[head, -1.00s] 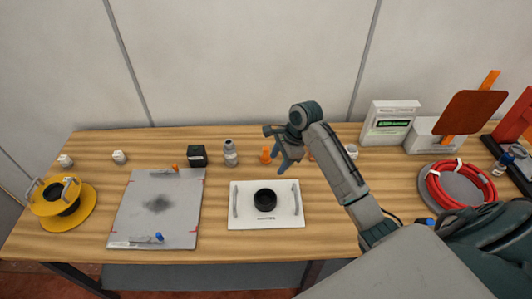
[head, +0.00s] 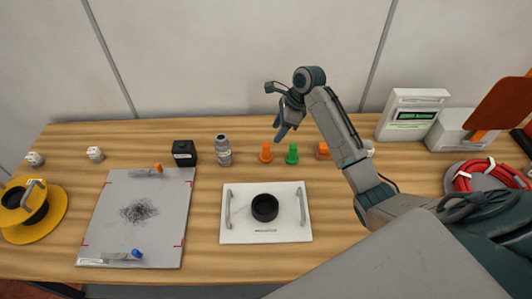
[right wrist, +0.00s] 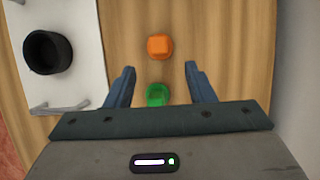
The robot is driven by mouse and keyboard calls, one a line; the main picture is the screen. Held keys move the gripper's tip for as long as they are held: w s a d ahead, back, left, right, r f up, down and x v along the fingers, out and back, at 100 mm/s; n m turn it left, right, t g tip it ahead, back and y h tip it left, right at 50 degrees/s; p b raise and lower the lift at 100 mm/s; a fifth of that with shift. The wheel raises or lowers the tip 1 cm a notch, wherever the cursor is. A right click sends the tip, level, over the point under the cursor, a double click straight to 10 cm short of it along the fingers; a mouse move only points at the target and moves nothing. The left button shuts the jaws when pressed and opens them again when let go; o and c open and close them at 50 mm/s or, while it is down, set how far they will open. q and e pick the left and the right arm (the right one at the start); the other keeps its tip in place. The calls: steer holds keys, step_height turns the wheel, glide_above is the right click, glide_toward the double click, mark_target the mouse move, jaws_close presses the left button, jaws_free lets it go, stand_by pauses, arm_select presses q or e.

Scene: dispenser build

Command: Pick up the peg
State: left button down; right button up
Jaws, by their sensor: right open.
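A green peg (head: 292,154) stands on the wooden table behind the white plate, between an orange peg (head: 265,153) on its left and another orange piece (head: 322,151) on its right. My right gripper (head: 281,132) is open and empty, above the table near the green and left orange pegs. In the right wrist view, the green peg (right wrist: 158,94) shows between the open fingers (right wrist: 160,84), partly hidden by the gripper body. An orange peg (right wrist: 160,46) shows just past the fingertips. The gripper appears to touch neither. My left gripper is out of view.
The white plate (head: 237,233) with two handles bears a black round cup (head: 265,207). A grey bottle (head: 223,150) and black box (head: 184,153) stand left of the pegs. A grey mat (head: 100,225) lies further left. White devices (head: 412,116) stand at the right.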

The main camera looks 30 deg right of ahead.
mark_target(267, 144)
steer(key=p+x, duration=0.1)
steer(key=x, duration=0.3)
steer(key=shift+a+f, duration=0.4)
steer(key=shift+f, duration=0.1)
steer(key=p+x, duration=0.1)
steer(key=x, duration=0.3)
steer(key=shift+w+a+f, duration=0.1)
steer(key=shift+w+a, duration=0.05)
steer(key=shift+a, duration=0.05)
steer(key=shift+w+a+f+p, duration=0.15)
steer(key=shift+f+p, duration=0.15)
steer(key=shift+f, duration=0.3)
steer(key=c, duration=1.1)
steer(key=shift+o, duration=0.2)
steer(key=shift+r, duration=0.15)
